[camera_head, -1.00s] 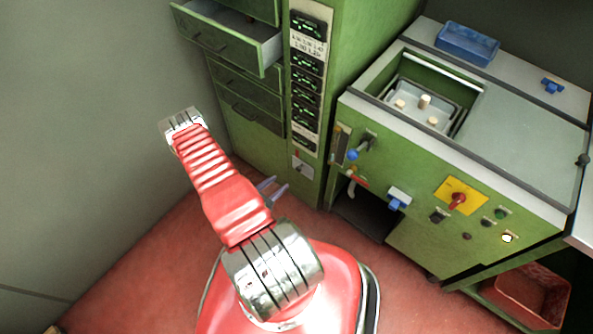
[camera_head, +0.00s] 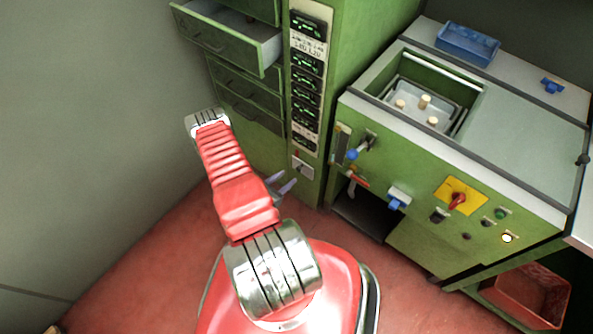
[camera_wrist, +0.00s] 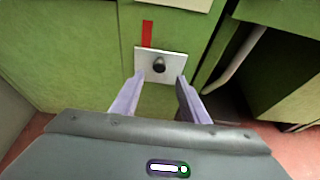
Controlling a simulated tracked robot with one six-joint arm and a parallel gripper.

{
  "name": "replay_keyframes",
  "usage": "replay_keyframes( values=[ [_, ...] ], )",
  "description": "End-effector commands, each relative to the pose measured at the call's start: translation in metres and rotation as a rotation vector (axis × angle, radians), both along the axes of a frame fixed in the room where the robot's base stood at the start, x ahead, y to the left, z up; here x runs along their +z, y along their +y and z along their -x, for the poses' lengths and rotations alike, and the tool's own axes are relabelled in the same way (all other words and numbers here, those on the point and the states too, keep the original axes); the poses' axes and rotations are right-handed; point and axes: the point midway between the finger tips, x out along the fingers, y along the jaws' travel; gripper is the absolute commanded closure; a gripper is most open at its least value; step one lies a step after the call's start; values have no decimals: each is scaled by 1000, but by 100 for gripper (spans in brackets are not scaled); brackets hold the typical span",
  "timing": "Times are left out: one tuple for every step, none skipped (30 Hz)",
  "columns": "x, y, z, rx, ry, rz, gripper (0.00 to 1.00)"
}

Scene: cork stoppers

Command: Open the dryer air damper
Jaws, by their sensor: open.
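A small white plate with a dark round knob (camera_wrist: 159,65) is on the green cabinet front, with a red strip (camera_wrist: 147,33) just above it. In the head view this plate (camera_head: 302,167) is low on the cabinet, below the column of displays. No label naming the damper is readable. My gripper (camera_wrist: 160,78) is open and empty; its two fingers point at the plate, one on each side of the knob in the wrist view. In the head view its fingers (camera_head: 284,187) show just below and left of the plate, partly hidden by my red arm.
An open drawer (camera_head: 230,35) juts out at upper left. The green machine (camera_head: 420,190) at right carries a blue-knobbed lever (camera_head: 353,154), a red-handled lever (camera_head: 356,178) and a red switch on yellow (camera_head: 457,199). A grey wall stands at left; the red floor is clear.

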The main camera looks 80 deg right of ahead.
Motion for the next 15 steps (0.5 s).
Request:
replay_keyframes(
  values=[
    [-3,-6,4,-5,-1,0,59],
    [-4,-9,5,-4,-1,1,59],
    [-6,-14,7,-4,-1,1,59],
    [-8,-17,8,-4,-1,0,59],
    [-9,-21,10,-4,-1,2,59],
    [-11,-25,12,-4,-1,2,59],
    [-13,-28,14,-4,-1,2,59],
    [-15,-32,15,-4,-1,2,59],
    [-17,-37,17,-4,-1,2,59],
    [-18,-41,19,-4,-1,1,59],
    [-20,-44,20,-3,-1,2,59],
    [-22,-49,23,-4,-1,2,59],
    [-24,-52,24,-4,-1,0,59],
    [-25,-55,25,-3,-1,0,59],
    [-27,-59,26,-3,-1,0,59]
  ],
)
